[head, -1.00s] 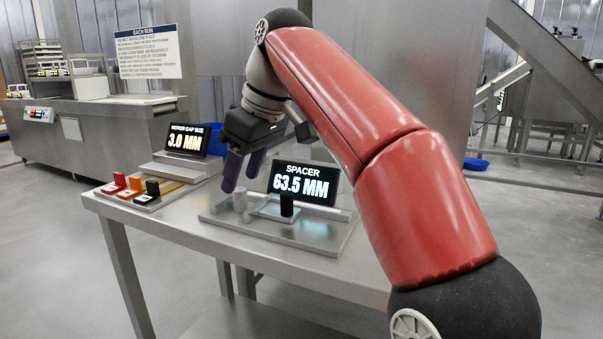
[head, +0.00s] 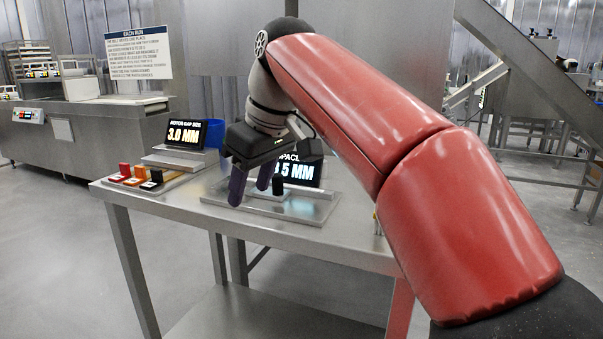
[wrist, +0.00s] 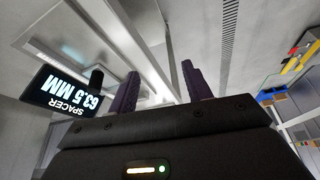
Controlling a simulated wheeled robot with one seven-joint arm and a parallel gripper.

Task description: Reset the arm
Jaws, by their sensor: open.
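My gripper (head: 250,187) is open, with its two dark purple fingers apart and nothing between them. In the head view it hangs above the steel table (head: 325,236), in front of the spacer display. My red arm reaches in from the right of the head view.
The "SPACER" display (wrist: 68,93) is partly hidden by my gripper in the head view. A black cylinder (head: 278,185) stands on a metal plate (head: 305,212) before it. The 3.0 MM display (head: 187,134) and red, orange and black blocks (head: 137,176) are at left.

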